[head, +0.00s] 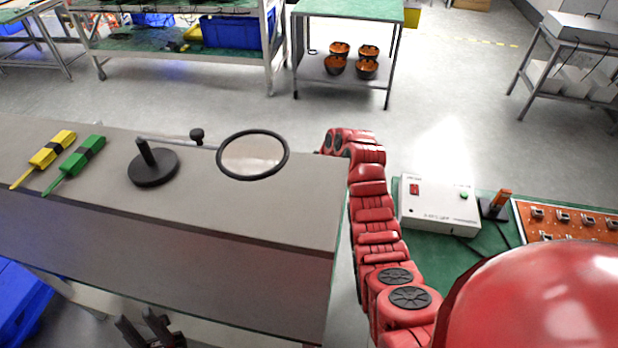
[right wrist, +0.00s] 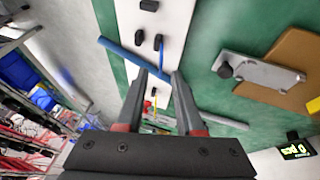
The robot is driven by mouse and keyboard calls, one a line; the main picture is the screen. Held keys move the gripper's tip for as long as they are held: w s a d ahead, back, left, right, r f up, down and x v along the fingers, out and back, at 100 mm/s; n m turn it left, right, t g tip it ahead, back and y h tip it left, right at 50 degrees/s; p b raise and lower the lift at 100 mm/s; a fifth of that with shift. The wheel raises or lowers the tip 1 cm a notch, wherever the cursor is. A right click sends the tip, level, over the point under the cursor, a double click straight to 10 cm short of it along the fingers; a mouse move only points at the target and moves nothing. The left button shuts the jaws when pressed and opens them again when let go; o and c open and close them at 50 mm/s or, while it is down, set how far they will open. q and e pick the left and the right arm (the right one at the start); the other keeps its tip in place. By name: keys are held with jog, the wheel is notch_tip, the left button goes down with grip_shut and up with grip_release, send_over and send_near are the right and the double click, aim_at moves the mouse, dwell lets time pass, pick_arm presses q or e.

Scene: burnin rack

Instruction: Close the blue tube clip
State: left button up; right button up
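In the right wrist view a blue tube (right wrist: 130,56) runs slantwise beyond my right gripper (right wrist: 159,74), across a white panel and green surface. Small black fittings (right wrist: 158,42) stand on the white panel near the tube. I cannot tell which part is the blue tube clip or whether it is closed. My right gripper's fingers are apart, with the tube showing beyond and between them; I see nothing held. In the head view the dark fingers of my left gripper (head: 137,318) show at the bottom edge, apart and seemingly empty, below the grey table's front edge.
A grey table (head: 270,215) holds a yellow tool (head: 52,150), a green tool (head: 82,160) and a magnifier on a black stand (head: 153,168). At right are a white control box (head: 438,205) and an orange board (head: 560,222). A metal clamp (right wrist: 258,72) lies right of my right gripper.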

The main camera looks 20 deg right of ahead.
jog(key=shift+p+x, duration=0.35)
jog(key=shift+x, duration=1.6)
grip_shut()
